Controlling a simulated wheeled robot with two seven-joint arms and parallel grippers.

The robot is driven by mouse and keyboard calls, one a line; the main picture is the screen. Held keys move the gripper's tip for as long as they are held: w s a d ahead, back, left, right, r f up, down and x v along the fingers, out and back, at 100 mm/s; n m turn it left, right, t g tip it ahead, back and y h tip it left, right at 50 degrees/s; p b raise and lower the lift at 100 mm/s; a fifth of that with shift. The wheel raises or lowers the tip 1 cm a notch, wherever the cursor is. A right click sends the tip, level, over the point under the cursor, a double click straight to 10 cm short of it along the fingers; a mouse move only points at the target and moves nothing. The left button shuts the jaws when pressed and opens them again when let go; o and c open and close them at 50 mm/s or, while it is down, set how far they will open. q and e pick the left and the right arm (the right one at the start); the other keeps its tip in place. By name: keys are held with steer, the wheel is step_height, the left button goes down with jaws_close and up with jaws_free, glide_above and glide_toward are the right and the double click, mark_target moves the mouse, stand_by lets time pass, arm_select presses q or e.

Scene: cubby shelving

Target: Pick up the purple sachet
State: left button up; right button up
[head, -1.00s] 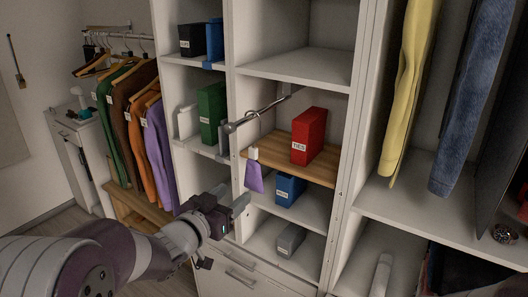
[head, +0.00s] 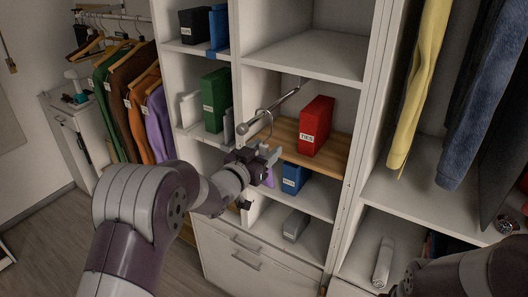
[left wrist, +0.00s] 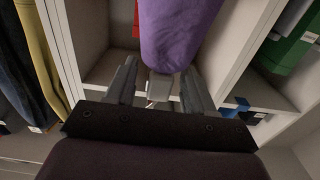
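The purple sachet (head: 269,178) hangs from a ring on a metal rod (head: 270,110) in front of the cubbies. In the head view it is mostly hidden behind my left gripper (head: 270,163). In the left wrist view the purple body of the sachet (left wrist: 178,32) fills the top middle, with its pale neck (left wrist: 160,84) below. My left gripper (left wrist: 159,85) is open, one finger on each side of the pale neck, with gaps visible. My right gripper is not seen; only part of my right arm shows at bottom right.
A red box (head: 317,126) stands on the wooden shelf (head: 330,154) just right of the gripper. A blue box (head: 294,178) is below it, and a green box (head: 214,100) is to the left. Cubby walls stand close around; the floor at lower left is clear.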

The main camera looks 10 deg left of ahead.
arm_select(q)
steer(key=shift+s, duration=0.15)
jaws_close()
steer(key=shift+r, duration=0.1)
